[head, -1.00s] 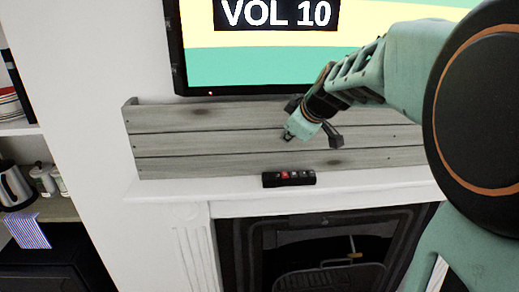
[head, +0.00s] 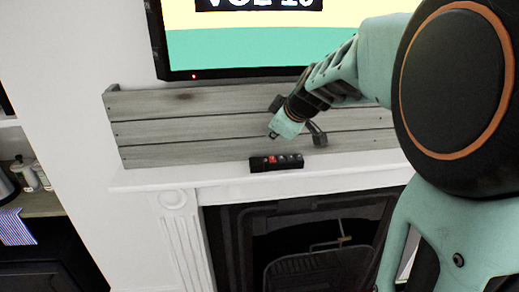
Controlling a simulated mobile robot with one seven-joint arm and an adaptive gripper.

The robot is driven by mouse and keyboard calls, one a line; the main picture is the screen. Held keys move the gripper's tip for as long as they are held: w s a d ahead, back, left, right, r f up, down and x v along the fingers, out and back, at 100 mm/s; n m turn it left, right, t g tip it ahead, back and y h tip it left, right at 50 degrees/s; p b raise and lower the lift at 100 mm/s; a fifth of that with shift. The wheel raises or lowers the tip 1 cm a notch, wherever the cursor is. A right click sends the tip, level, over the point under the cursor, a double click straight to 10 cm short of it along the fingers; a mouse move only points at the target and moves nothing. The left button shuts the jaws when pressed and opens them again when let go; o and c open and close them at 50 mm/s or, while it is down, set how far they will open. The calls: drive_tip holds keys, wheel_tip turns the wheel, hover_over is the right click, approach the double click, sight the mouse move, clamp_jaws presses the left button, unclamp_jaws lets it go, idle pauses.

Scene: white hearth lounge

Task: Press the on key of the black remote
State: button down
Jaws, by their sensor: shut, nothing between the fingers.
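The black remote (head: 261,166) lies on the white mantel shelf (head: 150,178), in front of the grey wooden planks. It has a red key (head: 272,160) and several grey keys along its top. Which key is the on key cannot be read at this size. My gripper (head: 273,135) is shut and empty. Its tip appears just above the remote in the picture, near the red key. A gap shows between the tip and the remote, and no contact is visible.
A grey plank box (head: 160,130) stands along the back of the mantel. Above it hangs a lit television (head: 230,50) showing "VOL 10" cut off at the top. Below is a dark fireplace (head: 310,240). A shelf with jars (head: 25,178) and a striped cloth (head: 15,226) is at left.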

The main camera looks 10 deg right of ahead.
sight(273, 160)
wheel_tip(273, 160, down, 3)
drive_tip(key=shift+f+b, duration=0.1)
drive_tip(key=shift+b, duration=0.75)
drive_tip(key=shift+f+b, duration=0.75)
drive_tip(key=shift+b, duration=0.3)
drive_tip(key=shift+f+b, duration=0.8)
drive_tip(key=shift+b, duration=0.6)
drive_tip(key=shift+r, duration=0.1)
idle(0.5)
drive_tip(key=shift+r, duration=0.75)
drive_tip(key=shift+p, duration=0.3)
drive_tip(key=shift+r+p, duration=1.3)
drive_tip(key=shift+r, duration=1.25)
drive_tip(key=shift+f, duration=0.1)
